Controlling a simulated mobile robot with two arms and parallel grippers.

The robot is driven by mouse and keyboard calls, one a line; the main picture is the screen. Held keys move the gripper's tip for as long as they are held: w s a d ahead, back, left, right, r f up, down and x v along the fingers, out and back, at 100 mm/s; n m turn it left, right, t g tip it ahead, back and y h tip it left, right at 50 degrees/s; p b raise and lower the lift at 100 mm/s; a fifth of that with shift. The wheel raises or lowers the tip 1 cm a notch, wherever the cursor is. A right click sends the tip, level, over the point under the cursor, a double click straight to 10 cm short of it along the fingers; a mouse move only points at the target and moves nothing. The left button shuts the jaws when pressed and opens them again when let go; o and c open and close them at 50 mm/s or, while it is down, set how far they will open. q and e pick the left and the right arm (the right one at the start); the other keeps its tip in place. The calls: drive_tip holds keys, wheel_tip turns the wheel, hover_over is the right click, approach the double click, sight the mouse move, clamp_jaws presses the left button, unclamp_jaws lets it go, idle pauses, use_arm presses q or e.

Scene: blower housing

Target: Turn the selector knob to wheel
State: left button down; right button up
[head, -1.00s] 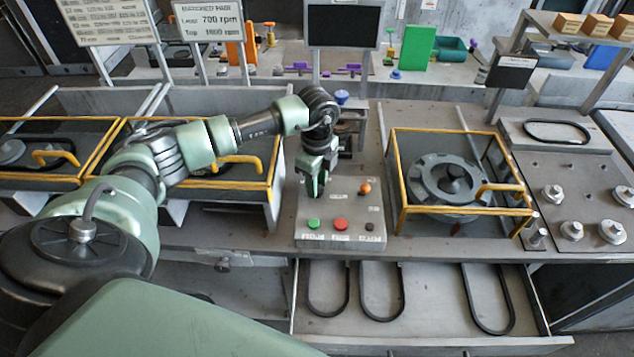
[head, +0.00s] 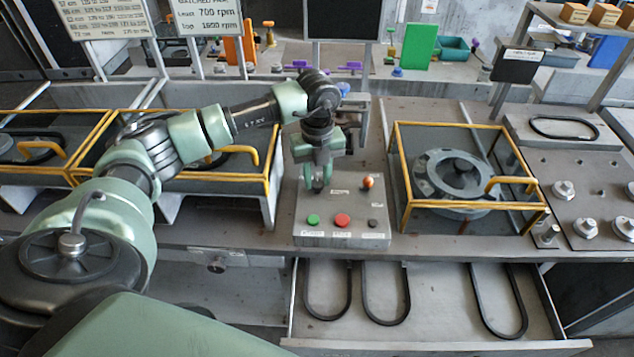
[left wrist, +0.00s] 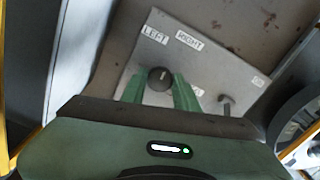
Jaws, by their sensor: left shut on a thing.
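The selector knob (left wrist: 160,79) is a dark round knob with a small pale mark on the grey control box (head: 318,239). My left gripper (head: 318,186) reaches down onto the back left of this box. In the left wrist view its two green fingers (left wrist: 160,90) stand on either side of the knob, shut on it. A LEFT label (left wrist: 154,34) and a RIGHT label (left wrist: 189,40) lie beyond the knob. A third label (left wrist: 197,90) is partly hidden by a finger, and its word cannot be read. My right gripper is not in view.
Belts lie in the open drawer (head: 430,310) below.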

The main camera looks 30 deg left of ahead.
use_arm(q)
drive_tip(key=m+b, duration=0.2)
drive_tip(key=m, duration=0.2)
drive_tip(key=shift+f+m+b, duration=0.15)
drive_tip(key=shift+m+b, duration=0.15)
drive_tip(key=shift+b, duration=0.1)
drive_tip(key=m+b, duration=0.2)
drive_tip(key=m, duration=0.2)
drive_tip(key=shift+d+m+b, duration=0.1)
drive_tip(key=shift+m+b, duration=0.2)
drive_tip(key=m+b, duration=0.2)
drive_tip(key=m, duration=0.3)
drive_tip(key=shift+b, duration=0.3)
drive_tip(key=shift+m+b, duration=0.7)
drive_tip(key=shift+m, duration=1.4)
drive_tip(key=c, duration=1.1)
unclamp_jaws()
drive_tip(key=shift+o, duration=0.2)
drive_tip(key=shift+r, duration=0.25)
